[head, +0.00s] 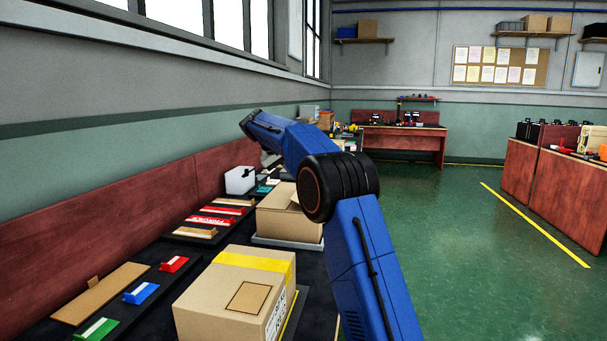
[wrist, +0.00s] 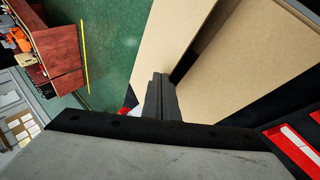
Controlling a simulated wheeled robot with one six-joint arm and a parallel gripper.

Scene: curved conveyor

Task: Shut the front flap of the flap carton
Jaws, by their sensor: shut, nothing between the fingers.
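The flap carton (head: 285,222) is a plain tan box on a grey tray in the middle of the left bench. In the head view, my arm partly covers its right side and top. In the wrist view, tan carton panels (wrist: 245,65) fill the upper middle and right, with a dark gap between two of them. The left panel (wrist: 165,38) looks like a raised flap, but I cannot tell which one. My gripper (wrist: 160,80) is shut and empty, its fingertips close to the lower end of that gap. Contact is unclear. The head view mostly hides the fingers.
A taped, labelled carton (head: 225,295) stands nearer on the bench. Red, blue and green small parts and a brown strip (head: 100,293) lie along the wall side. A white box (head: 240,180) stands beyond. The green floor (head: 440,230) at right is clear.

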